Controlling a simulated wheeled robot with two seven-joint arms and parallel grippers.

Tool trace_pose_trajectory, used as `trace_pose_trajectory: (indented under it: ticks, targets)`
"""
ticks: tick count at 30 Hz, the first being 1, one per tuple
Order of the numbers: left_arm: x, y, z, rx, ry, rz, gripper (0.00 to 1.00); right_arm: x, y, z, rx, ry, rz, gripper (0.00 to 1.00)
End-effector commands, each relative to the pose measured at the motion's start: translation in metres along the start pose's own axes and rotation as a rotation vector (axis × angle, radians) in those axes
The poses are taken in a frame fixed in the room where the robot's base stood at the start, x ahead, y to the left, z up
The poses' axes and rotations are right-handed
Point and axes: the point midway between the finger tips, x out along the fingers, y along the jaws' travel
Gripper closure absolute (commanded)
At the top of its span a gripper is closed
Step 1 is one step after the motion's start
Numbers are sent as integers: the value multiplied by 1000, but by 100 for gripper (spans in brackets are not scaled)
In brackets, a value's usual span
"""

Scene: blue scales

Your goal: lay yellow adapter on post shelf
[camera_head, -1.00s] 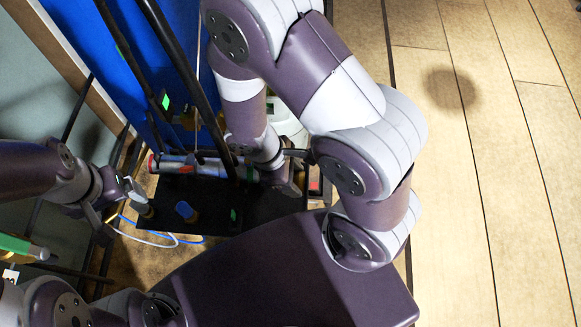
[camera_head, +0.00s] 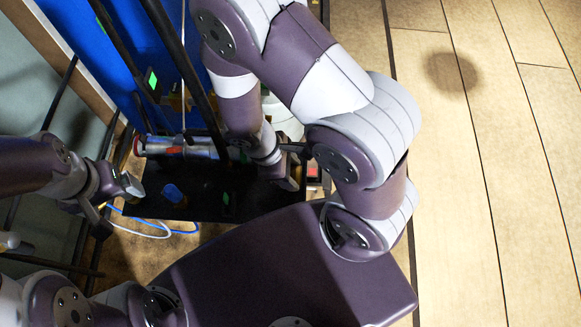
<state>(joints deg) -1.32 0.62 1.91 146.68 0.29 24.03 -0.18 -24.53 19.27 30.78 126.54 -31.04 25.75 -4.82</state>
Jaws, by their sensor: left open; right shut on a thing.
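My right gripper (camera_head: 289,174) is over the right end of a black shelf (camera_head: 190,207). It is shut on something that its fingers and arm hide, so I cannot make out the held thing. I cannot clearly identify the yellow adapter; a small dull-yellow thing (camera_head: 176,103) shows behind the dark posts, too small to name. My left gripper (camera_head: 117,205) is open and empty at the left edge of the black shelf.
A grey cylinder (camera_head: 165,146) with coloured ends lies along the shelf's back. Dark slanting posts (camera_head: 180,55) rise before a blue panel (camera_head: 100,40). Blue and white cables (camera_head: 150,226) hang below the shelf. The wooden floor (camera_head: 480,200) at right is clear.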

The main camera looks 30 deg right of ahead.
Motion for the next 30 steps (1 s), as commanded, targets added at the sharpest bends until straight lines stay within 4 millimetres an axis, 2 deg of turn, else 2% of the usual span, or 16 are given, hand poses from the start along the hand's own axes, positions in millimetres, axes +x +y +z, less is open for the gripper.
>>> trace_pose_trajectory:
  ticks: [6,7,9,17,20,25,30]
  targets:
    - [-1,0,0,0,1,0,11,-1,0,0,0,0,0,82]
    - [-1,0,0,0,1,0,11,-1,0,0,0,0,0,37]
    - [-1,0,0,0,1,0,11,-1,0,0,0,0,0,17]
    - [-1,0,0,0,0,0,11,-1,0,0,0,0,0,17]
    - [-6,0,-1,0,0,0,11,-11,0,1,0,2,2,17]
    - [-23,0,-3,0,1,0,11,-55,1,1,1,5,4,17]
    - [-31,0,-4,0,1,0,11,-98,1,0,0,5,3,17]
